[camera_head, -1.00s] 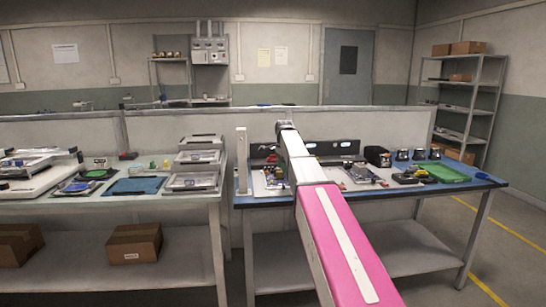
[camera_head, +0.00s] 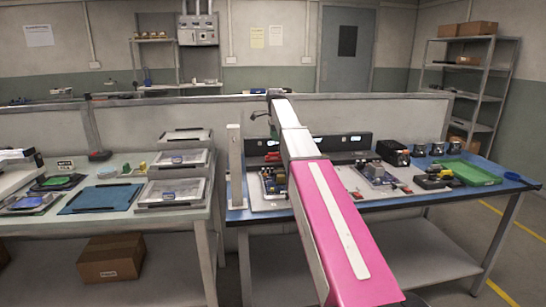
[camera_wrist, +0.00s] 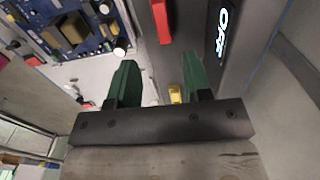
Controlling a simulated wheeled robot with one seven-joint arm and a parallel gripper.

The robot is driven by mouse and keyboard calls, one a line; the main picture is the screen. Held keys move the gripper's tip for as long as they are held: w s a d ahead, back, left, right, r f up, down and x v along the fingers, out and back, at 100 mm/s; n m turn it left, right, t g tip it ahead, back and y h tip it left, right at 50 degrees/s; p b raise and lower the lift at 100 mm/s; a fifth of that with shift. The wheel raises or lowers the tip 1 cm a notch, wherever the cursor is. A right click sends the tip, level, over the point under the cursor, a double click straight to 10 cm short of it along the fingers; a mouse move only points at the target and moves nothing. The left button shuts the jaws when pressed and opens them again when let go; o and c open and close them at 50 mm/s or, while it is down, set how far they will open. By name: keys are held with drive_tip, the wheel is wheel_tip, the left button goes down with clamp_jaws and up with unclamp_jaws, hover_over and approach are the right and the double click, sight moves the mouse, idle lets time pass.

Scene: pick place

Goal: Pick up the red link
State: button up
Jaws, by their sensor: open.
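A red bar-shaped piece (camera_wrist: 161,22), which looks like the red link, shows at the top of the wrist view against a dark grey surface. It lies beyond my gripper's fingertips and is cut off by the frame edge. My gripper (camera_wrist: 158,72) has two green fingers spread apart with nothing between them.
A blue circuit board (camera_wrist: 70,30) lies at upper left in the wrist view, and a small yellow piece (camera_wrist: 175,93) shows near the right finger. In the head view, a green tray (camera_head: 470,172) and black boxes (camera_head: 393,152) stand at the bench's right. A white post (camera_head: 236,165) rises at its left.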

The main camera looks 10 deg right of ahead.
sight(274, 154)
wheel_tip(274, 154, down, 4)
drive_tip(key=shift+r, duration=0.15)
drive_tip(key=shift+w+a+f, duration=0.1)
drive_tip(key=shift+a+f, duration=0.1)
drive_tip(key=shift+f, duration=1.2)
drive_tip(key=shift+w+a+f, duration=0.1)
drive_tip(key=shift+a+f, duration=0.05)
drive_tip(key=shift+f, duration=1.25)
clamp_jaws()
